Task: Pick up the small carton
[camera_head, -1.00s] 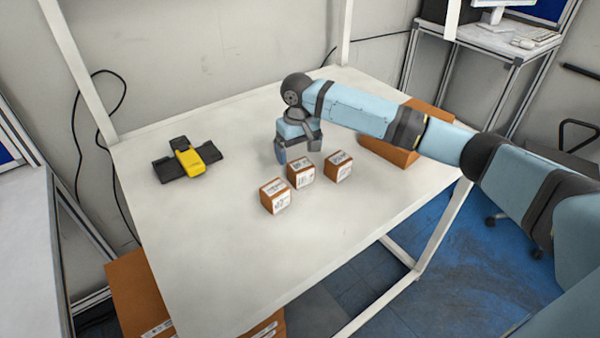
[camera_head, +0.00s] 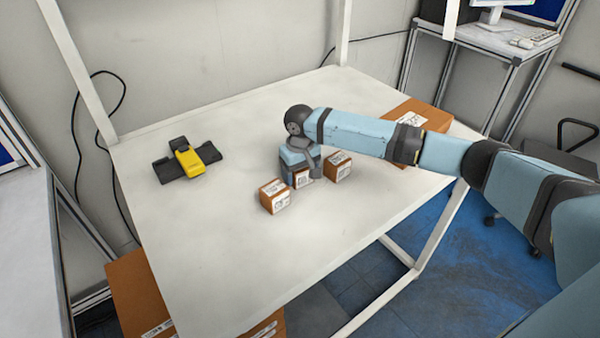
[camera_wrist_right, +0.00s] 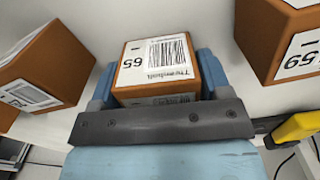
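Three small brown cartons with white labels stand in a row on the white table (camera_head: 220,260): a left one (camera_head: 274,196), a middle one (camera_head: 304,179) and a right one (camera_head: 339,167). My right gripper (camera_head: 301,171) is lowered over the middle carton and hides part of it. In the right wrist view, the middle carton (camera_wrist_right: 158,65), with its barcode label, sits between the two blue fingers of the gripper (camera_wrist_right: 157,82). The fingers straddle it, with narrow gaps seeming to show at its sides. My left gripper is not in view.
The neighbouring cartons (camera_wrist_right: 40,68) (camera_wrist_right: 282,40) stand close on either side of the fingers. A black and yellow device (camera_head: 187,160) lies at the table's left. A larger brown box (camera_head: 418,115) is behind my right arm. The table's front is clear.

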